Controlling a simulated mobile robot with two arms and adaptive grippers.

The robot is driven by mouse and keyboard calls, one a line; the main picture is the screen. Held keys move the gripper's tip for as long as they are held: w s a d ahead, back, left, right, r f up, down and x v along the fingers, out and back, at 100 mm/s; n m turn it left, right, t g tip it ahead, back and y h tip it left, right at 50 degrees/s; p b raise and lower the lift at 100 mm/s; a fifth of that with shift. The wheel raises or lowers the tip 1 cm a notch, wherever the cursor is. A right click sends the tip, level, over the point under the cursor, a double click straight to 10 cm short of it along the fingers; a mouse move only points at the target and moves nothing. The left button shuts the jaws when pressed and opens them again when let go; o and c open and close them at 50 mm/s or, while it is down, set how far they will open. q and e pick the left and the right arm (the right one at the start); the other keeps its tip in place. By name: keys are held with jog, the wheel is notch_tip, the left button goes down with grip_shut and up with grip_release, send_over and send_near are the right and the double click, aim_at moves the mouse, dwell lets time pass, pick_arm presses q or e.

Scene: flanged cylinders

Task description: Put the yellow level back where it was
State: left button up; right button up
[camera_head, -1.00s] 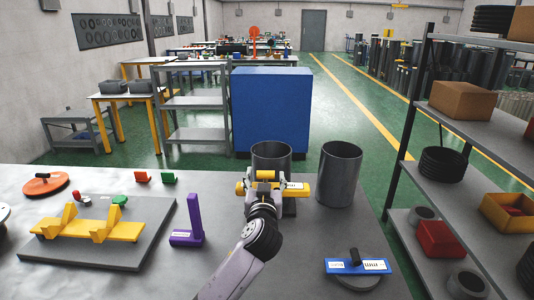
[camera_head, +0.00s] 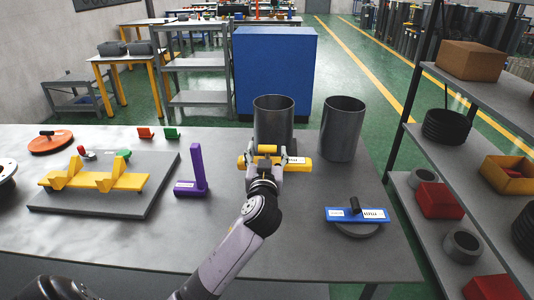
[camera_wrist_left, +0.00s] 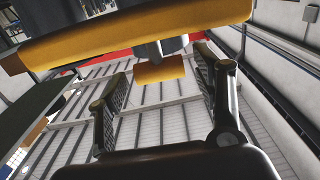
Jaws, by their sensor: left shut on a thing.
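The yellow level (camera_head: 297,163) is held by its handle in my left gripper (camera_head: 266,158). It lies crosswise in the head view, in front of the left dark open cylinder (camera_head: 273,118) and overlapping its lower part. In the left wrist view the level's long yellow body (camera_wrist_left: 150,32) crosses the top, with its yellow handle (camera_wrist_left: 160,71) between the fingers (camera_wrist_left: 165,95). I cannot tell whether the level touches the table. My right gripper is not in view.
A second cylinder (camera_head: 342,130) stands to the right. A blue level (camera_head: 372,215) rests on a round grey flange. A purple angle piece (camera_head: 197,175) and a grey plate (camera_head: 75,203) with yellow V-blocks (camera_head: 105,181) are at left. The table (camera_head: 270,225) is bare at front centre.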

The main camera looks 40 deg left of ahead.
pick_arm(q)
jog(key=shift+f+b, duration=2)
jog(key=shift+f, duration=0.5)
jog(key=shift+f+b, duration=0.9)
jog(key=shift+f, duration=0.1)
jog(key=shift+r, duration=0.15)
notch_tip(320, 180, up, 4)
jog(key=p, duration=0.3)
